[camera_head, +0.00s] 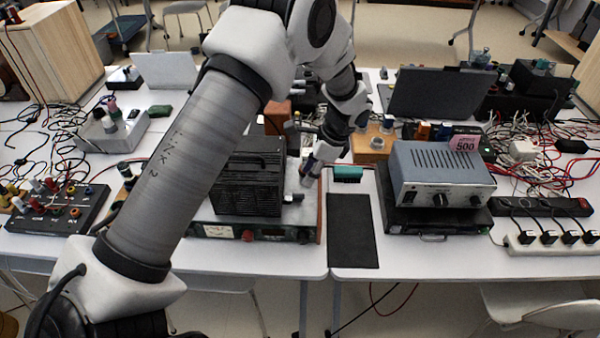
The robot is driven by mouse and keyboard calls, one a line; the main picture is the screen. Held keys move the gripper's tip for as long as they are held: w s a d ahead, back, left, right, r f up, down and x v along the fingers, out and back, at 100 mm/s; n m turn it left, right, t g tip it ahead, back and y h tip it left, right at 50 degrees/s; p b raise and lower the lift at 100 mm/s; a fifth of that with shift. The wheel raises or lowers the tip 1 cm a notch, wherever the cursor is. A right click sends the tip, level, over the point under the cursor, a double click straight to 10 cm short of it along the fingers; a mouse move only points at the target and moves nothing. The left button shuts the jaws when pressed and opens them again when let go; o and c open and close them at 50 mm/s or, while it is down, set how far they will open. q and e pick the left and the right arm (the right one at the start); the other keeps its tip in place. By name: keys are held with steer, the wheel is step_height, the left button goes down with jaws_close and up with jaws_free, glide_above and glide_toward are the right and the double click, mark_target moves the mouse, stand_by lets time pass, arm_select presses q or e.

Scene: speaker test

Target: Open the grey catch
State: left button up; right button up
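I cannot clearly make out a grey catch. A black ribbed box (248,180) with a top handle stands on a wood-sided instrument (312,222) left of centre. A small dark fitting with a grey end (292,198) sits at the box's lower right; I cannot tell whether it is the catch. My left gripper (310,175) reaches down from above, just right of the box and above that fitting. Its fingers are small and partly overlap, so their opening is unclear. My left arm hides part of the table and the box's left surroundings. My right gripper is not in view.
A grey instrument (440,172) with a pink tag sits on a black case (436,220) at right. A bare black mat (352,232) lies between it and the box. A green block (348,173) lies behind the mat. Cables and a power strip (540,207) crowd the right.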

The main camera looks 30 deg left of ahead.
mark_target(295, 192)
arm_select(q)
steer(key=s+f, duration=0.1)
steer(key=s+a+f+p, duration=0.1)
steer(key=f, duration=0.1)
steer(key=shift+a+f, duration=0.1)
steer(key=shift+f, duration=0.1)
steer(key=x, duration=0.2)
steer(key=shift+w+a+f, duration=0.2)
steer(key=shift+a+f, duration=0.05)
steer(key=shift+f, duration=0.1)
steer(key=shift+a+f, duration=0.2)
steer(key=shift+f, duration=0.05)
steer(key=shift+s+d+r, duration=0.1)
steer(key=shift+r, duration=0.05)
steer(key=shift+d, duration=0.1)
jaws_close()
